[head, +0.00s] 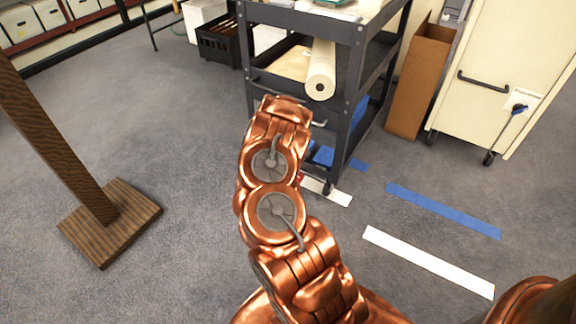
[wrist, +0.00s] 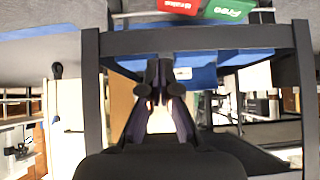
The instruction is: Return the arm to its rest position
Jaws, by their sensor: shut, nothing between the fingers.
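My copper-coloured arm (head: 275,205) is bent up in the middle of the head view, in front of the dark cart (head: 300,18). My gripper is hidden there behind the arm's links. In the wrist view, my gripper (wrist: 159,72) shows as two dark fingers with their tips together and nothing held. Beyond them the cart's dark frame (wrist: 200,40) spans the picture, which looks upside down. I cannot tell the distance between fingertips and cart.
The cart carries a rolled paper tube (head: 320,70). A cardboard box (head: 420,80) and a cream wheeled cabinet (head: 500,75) stand to its right. A wooden post on a square base (head: 110,220) stands at left. Blue (head: 440,210) and white (head: 428,260) strips mark the floor.

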